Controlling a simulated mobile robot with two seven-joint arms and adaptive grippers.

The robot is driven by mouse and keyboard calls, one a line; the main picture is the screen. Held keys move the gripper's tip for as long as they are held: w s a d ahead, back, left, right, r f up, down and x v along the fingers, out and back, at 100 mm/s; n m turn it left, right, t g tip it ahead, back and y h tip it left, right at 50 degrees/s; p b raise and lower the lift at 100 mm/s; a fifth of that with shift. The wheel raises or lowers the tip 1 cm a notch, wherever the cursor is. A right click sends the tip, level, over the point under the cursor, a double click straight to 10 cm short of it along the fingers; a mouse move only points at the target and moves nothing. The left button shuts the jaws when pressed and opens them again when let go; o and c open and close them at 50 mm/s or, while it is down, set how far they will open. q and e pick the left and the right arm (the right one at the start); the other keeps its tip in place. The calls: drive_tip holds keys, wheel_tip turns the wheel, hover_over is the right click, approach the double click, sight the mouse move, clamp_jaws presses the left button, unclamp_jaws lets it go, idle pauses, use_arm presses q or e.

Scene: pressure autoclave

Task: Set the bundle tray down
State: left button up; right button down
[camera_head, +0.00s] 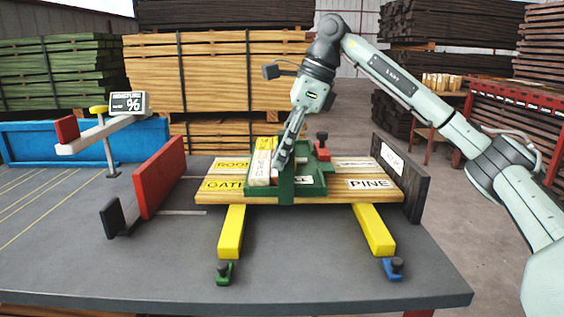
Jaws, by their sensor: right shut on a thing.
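The green bundle tray (314,186) is over the middle of a wooden board (336,197) with labels including "GATE" and "PINE". It looks level; I cannot tell whether its underside touches the board. A pale wrapped bundle (262,164) lies in its left part. My right gripper (284,160) comes down from above and is shut on the tray's upright green middle part. The fingertips are partly hidden against the tray. My left gripper is not in view.
Two yellow rails (231,233) extend from under the board towards the front. A red plate (159,176) stands left and a dark plate (401,176) right. A moisture display (128,102) stands back left. The grey tabletop (310,270) is clear in front.

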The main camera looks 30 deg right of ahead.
drive_tip(key=shift+f, duration=0.95)
drive_tip(key=c, duration=1.7)
unclamp_jaws()
drive_tip(key=shift+f, duration=0.25)
drive_tip(key=o, duration=0.5)
drive_tip(key=shift+r, duration=0.1)
